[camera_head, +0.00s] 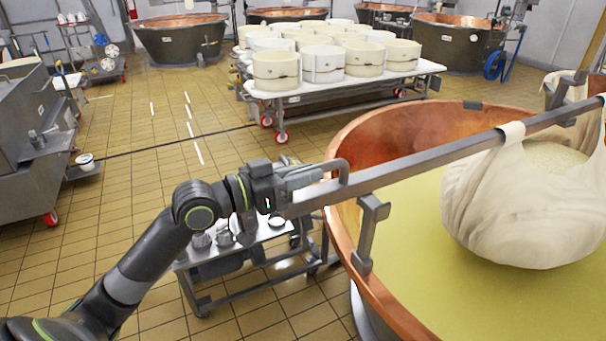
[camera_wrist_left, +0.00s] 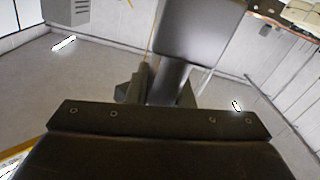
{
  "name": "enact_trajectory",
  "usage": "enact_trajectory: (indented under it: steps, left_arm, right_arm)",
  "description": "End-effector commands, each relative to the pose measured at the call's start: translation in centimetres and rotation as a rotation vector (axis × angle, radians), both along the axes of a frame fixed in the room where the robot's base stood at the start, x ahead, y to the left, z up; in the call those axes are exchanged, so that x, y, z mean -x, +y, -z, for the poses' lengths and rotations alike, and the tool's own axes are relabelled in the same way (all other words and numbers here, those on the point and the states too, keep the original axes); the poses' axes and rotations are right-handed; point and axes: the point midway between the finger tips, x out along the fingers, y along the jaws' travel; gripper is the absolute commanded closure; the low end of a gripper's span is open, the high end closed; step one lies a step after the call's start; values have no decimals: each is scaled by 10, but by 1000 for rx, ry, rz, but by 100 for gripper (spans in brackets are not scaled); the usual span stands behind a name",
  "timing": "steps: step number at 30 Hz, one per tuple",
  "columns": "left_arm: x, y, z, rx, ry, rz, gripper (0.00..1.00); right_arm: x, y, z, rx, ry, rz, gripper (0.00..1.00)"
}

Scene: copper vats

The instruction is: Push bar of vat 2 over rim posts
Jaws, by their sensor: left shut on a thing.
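A grey metal bar (camera_head: 430,150) runs across the copper vat (camera_head: 345,240), sloping up to the right. My left gripper (camera_head: 285,190) is shut on the bar's left end, just outside the vat's left rim. The left wrist view shows the bar (camera_wrist_left: 185,75) close up between dark fingers. My right gripper is not seen.
A low steel cart (camera_head: 240,255) stands on the tiled floor below my left arm. Behind is a white table (camera_head: 345,85) with several round moulds. Other copper vats (camera_head: 180,40) stand at the back. Steel equipment (camera_head: 30,140) is at the left. Floor between is clear.

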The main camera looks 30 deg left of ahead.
Motion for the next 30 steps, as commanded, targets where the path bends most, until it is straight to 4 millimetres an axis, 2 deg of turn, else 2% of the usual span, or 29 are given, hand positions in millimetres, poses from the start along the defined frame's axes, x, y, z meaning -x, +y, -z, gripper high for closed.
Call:
enact_trajectory:
  steps: [3,4,8,15,22,30]
  left_arm:
    - [2,-2,1,4,4,5,100]
    - [2,-2,0,4,4,5,76]
    - [1,-1,0,2,2,4,60]
    - [0,0,0,0,1,1,60]
    - [1,1,0,-2,0,-1,60]
    - [17,14,2,-8,-1,-3,60]
  right_arm:
    - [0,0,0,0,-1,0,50]
    - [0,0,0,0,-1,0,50]
    - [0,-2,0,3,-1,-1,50]
    - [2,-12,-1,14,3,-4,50]
    - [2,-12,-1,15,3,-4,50]
    - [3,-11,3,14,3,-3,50]
